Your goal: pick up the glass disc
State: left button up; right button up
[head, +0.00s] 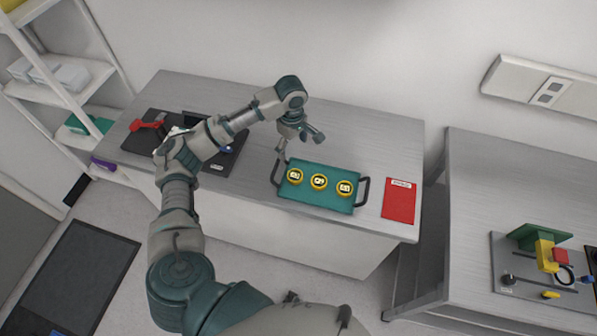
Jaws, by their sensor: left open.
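My right gripper is not in view.
The tray has dark handles at both ends. A red sheet (398,202) lies right of it. A dark mat (140,143) with a red tool (147,125) is partly behind my left arm. A second table (470,215) at right holds a yellow and green fixture (545,250).

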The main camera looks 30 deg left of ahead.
pick_arm(q)
send_over(295, 175)
jog(key=f, duration=0.9)
jog(key=shift+w+d+f, duration=0.1)
jog(key=shift+d+f, duration=0.15)
jog(key=shift+f, duration=0.1)
jog(key=f, duration=0.2)
jog(key=a+f, duration=0.1)
jog(key=f, duration=0.2)
jog(key=shift+d, duration=0.15)
jog(key=shift+d, duration=0.1)
jog(key=c, duration=0.3)
jog(key=shift+r, duration=0.1)
jog(key=c, duration=1)
